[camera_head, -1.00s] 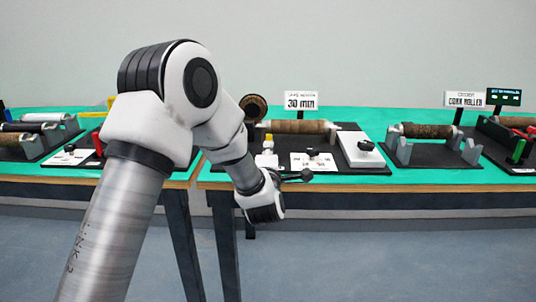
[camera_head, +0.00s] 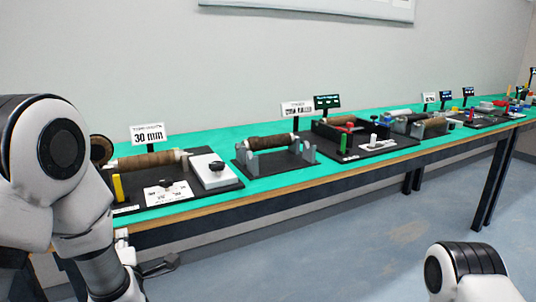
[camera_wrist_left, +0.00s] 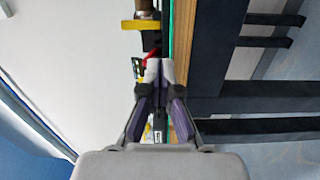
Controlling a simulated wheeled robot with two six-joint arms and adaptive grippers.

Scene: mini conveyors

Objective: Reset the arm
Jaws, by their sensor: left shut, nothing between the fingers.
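My left arm comes in from the left edge of the head view, white with black joint covers. My left gripper (camera_head: 160,266) is low in front of the table edge, dark and small there. In the left wrist view the two fingers (camera_wrist_left: 160,72) are together, shut with nothing between them. In that view they point along the table's wooden edge. Part of my right arm shows at the bottom right of the head view; its gripper is out of the picture.
A long table with a green top (camera_head: 230,139) runs along the wall to the right. It bears a 30 mm sign (camera_head: 149,136), a white block (camera_head: 215,170), a roller stand (camera_head: 272,142) and several further stations. Open floor (camera_head: 350,245) lies in front.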

